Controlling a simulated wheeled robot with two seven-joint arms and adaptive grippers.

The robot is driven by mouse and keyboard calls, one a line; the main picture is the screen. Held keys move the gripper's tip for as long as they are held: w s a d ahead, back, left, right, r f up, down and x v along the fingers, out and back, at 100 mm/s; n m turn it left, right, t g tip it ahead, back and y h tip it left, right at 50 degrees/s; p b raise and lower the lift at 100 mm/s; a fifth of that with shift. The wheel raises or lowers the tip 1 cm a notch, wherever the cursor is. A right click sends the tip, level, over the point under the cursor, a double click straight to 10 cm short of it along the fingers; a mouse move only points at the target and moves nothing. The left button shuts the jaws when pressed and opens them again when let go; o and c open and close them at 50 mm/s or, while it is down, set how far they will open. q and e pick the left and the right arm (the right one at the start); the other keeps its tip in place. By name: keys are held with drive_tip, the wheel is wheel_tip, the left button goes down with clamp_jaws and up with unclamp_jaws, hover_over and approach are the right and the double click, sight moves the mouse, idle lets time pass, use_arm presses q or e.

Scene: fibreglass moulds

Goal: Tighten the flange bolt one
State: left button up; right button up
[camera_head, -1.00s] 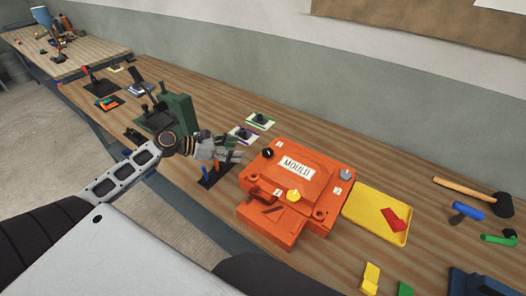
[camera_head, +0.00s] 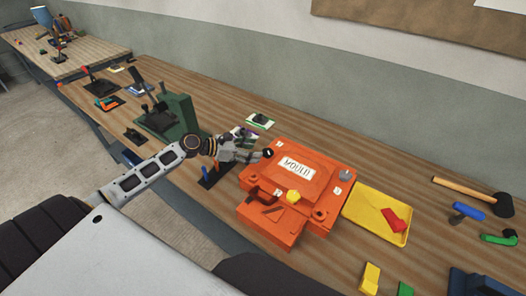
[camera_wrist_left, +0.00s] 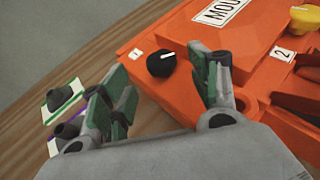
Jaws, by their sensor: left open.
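The orange mould (camera_head: 262,178) lies on the bench with a white MOULD label on top. A black knob-like bolt head (camera_head: 268,153) with a white pointer line sits at its far left corner; it also shows in the left wrist view (camera_wrist_left: 161,63), beside a label marked 1 (camera_wrist_left: 135,53). My left gripper (camera_head: 260,157) is open at that corner. In the left wrist view its fingers (camera_wrist_left: 168,88) stand apart on either side of the black bolt head, which lies just beyond them; contact cannot be told. My right gripper is not in view.
A yellow bolt head (camera_head: 292,196) and a grey one (camera_head: 346,174) are on the mould. A yellow tray (camera_head: 372,225) with a red piece stands to the right. A green block-like fixture (camera_head: 180,115) stands left, and a white-and-green pad (camera_head: 260,121) lies behind.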

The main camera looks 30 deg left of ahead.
sight(264, 151)
use_arm(q)
drive_tip(key=shift+x, duration=2.45)
drive_tip(key=shift+c, duration=0.2)
drive_tip(key=c, duration=1)
